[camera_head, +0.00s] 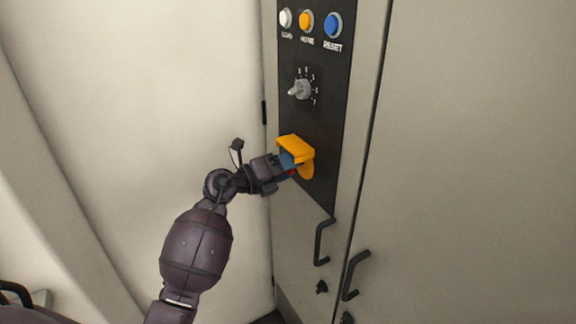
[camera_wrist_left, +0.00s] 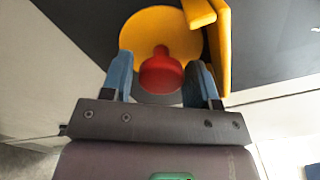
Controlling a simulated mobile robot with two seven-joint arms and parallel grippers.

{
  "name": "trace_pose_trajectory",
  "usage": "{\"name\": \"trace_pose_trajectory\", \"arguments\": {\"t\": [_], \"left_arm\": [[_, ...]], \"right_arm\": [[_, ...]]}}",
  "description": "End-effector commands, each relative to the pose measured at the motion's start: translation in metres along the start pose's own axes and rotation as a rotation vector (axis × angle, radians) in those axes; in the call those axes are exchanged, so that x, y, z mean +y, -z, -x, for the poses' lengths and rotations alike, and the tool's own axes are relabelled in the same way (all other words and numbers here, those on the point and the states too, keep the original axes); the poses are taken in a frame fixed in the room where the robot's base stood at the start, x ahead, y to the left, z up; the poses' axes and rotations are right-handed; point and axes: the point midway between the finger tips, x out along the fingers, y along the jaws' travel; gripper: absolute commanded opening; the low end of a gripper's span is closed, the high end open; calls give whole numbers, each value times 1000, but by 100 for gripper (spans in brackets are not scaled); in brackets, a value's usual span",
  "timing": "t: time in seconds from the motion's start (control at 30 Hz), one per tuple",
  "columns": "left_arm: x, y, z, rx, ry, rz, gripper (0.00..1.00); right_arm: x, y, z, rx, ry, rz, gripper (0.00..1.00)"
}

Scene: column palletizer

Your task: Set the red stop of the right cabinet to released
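The red stop (camera_wrist_left: 161,72) is a red mushroom button on a round yellow plate (camera_wrist_left: 135,32), with a yellow guard (camera_head: 296,148) over it on the cabinet's dark panel. In the head view only a sliver of red shows behind my gripper. My left gripper (camera_head: 295,162) reaches in under the guard. In the left wrist view its two blue fingers (camera_wrist_left: 160,80) are apart, one on each side of the red button. I cannot tell whether they touch it. My right gripper is not in view.
The dark panel (camera_head: 322,118) carries a grey rotary knob (camera_head: 299,89) and white (camera_head: 286,18), orange (camera_head: 306,20) and blue (camera_head: 333,25) buttons above the stop. Black door handles (camera_head: 323,242) stick out below. Free room lies left of the cabinet.

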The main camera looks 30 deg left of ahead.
Motion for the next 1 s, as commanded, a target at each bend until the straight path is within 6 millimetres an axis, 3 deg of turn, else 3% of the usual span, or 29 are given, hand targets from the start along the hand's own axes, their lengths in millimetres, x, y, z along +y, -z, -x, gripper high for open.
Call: {"name": "trace_pose_trajectory", "arguments": {"t": [0.27, 0.7, 1.0], "left_arm": [[0, 0, 2, 0, 0, -1, 54], [0, 0, 61, 0, -1, -1, 54], [0, 0, 76, 0, 1, 0, 54]], "right_arm": [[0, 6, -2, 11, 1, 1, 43], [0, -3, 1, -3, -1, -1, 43], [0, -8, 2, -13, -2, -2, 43]]}}
